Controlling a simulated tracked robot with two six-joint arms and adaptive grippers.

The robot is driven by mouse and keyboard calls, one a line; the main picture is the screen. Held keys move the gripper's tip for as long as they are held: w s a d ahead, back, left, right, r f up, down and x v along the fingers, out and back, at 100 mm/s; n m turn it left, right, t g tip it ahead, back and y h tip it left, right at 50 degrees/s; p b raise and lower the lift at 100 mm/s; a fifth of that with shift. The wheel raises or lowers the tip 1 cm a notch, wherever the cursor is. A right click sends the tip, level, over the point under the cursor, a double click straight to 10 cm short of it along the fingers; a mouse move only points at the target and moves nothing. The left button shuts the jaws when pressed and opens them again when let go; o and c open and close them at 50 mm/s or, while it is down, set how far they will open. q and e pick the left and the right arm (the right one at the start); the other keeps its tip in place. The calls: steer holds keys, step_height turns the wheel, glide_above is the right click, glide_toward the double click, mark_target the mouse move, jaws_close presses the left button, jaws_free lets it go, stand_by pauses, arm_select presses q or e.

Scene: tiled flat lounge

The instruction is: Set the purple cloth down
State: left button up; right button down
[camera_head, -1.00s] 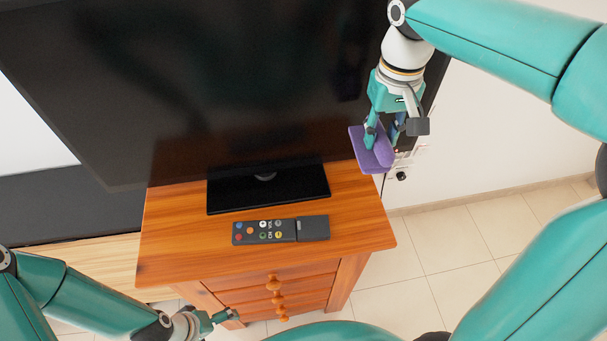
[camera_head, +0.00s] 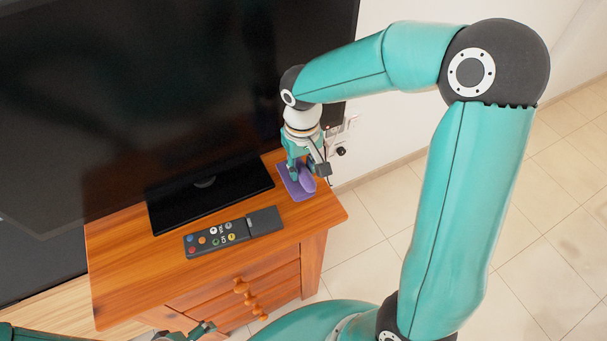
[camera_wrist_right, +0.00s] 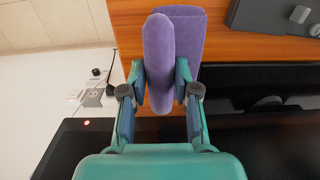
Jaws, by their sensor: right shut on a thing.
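The purple cloth (camera_head: 284,180) is a flat folded piece with a raised rounded ridge, at the back right of the wooden cabinet top (camera_head: 130,255). My right gripper (camera_head: 303,169) reaches down from above and is shut on the cloth. In the right wrist view, the fingers (camera_wrist_right: 160,88) pinch the ridge of the cloth (camera_wrist_right: 159,45) from both sides. The cloth is at or just above the wood; I cannot tell if it touches. My left gripper (camera_head: 203,329) is low at the bottom edge, partly cut off, away from the cloth.
A black television (camera_head: 150,90) stands on the cabinet on its dark base (camera_head: 210,195), left of the cloth. A dark remote (camera_head: 233,232) lies in front of the base. Wall sockets (camera_head: 340,140) are behind. Bare wood shows right of the remote.

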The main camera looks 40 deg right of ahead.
mark_target(302, 177)
steer(key=shift+f, duration=1.9)
steer(key=c, duration=0.9)
jaws_free()
steer(key=shift+f, duration=0.1)
steer(key=shift+o, duration=0.2)
